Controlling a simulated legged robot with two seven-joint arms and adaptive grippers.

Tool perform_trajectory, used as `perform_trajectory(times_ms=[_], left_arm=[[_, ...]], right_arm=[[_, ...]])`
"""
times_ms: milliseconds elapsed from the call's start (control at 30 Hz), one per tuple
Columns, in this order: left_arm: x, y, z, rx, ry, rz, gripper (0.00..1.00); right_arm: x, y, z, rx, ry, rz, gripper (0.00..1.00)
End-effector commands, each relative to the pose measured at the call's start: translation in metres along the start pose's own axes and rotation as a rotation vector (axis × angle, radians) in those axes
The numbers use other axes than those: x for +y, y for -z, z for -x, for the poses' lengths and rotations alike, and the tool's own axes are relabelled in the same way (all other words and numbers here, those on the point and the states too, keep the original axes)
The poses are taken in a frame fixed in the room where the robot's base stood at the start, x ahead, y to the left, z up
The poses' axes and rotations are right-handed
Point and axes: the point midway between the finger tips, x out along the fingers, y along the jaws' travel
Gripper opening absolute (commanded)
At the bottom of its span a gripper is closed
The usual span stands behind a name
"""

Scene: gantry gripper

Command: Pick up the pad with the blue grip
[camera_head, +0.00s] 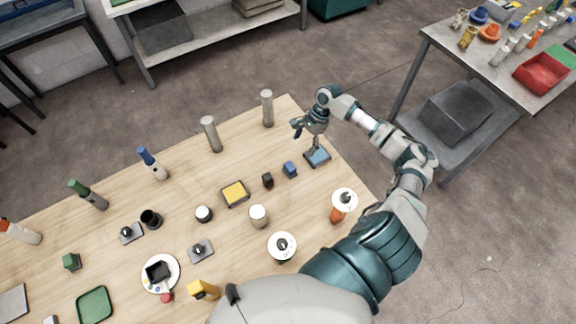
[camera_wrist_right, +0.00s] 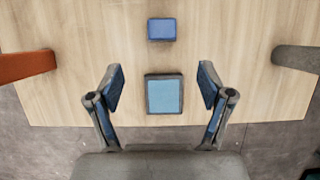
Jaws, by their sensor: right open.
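A square pad with a light blue top and dark rim (camera_head: 317,157) lies flat on the wooden table near its right edge. It also shows in the right wrist view (camera_wrist_right: 164,95), between and beneath the finger lines. My right gripper (camera_head: 307,140) is above the pad, pointing down. In the right wrist view my right gripper (camera_wrist_right: 161,82) is open, one finger on each side of the pad, with nothing between them. The exact height over the pad is hard to tell. My left gripper is not in view.
A small blue block (camera_head: 290,169) lies close to the pad. A grey cylinder (camera_head: 267,108) stands behind it, and an orange object (camera_head: 337,213) stands nearer. A yellow-topped pad (camera_head: 235,193) lies further left. The wooden table (camera_head: 180,195) holds several other items.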

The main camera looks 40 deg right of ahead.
Motion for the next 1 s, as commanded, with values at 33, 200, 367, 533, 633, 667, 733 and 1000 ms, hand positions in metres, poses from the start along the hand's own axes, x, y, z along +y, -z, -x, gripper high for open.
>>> perform_trajectory(times_ms=[33, 200, 367, 533, 633, 667, 733, 1000], left_arm=[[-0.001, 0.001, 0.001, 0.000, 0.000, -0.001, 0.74], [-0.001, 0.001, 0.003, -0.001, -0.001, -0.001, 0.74], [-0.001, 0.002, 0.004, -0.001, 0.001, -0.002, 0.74], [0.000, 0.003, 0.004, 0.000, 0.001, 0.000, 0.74], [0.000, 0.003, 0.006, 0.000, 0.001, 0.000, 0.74], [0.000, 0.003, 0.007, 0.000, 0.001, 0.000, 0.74], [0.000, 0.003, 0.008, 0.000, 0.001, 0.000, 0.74], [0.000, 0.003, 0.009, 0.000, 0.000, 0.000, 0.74]], right_arm=[[0.000, -0.002, -0.013, -0.004, -0.002, -0.001, 0.79], [-0.001, -0.002, -0.053, -0.001, -0.003, -0.001, 0.79], [-0.001, -0.002, -0.075, 0.000, -0.001, -0.001, 0.79], [-0.001, -0.001, -0.084, -0.001, 0.000, -0.001, 0.79], [-0.002, -0.002, -0.094, -0.001, -0.002, 0.000, 0.79], [-0.003, -0.002, -0.099, -0.001, -0.002, 0.000, 0.79], [-0.004, -0.003, -0.110, -0.002, -0.002, -0.001, 0.79], [-0.004, -0.002, -0.134, 0.000, -0.001, 0.000, 0.79]])
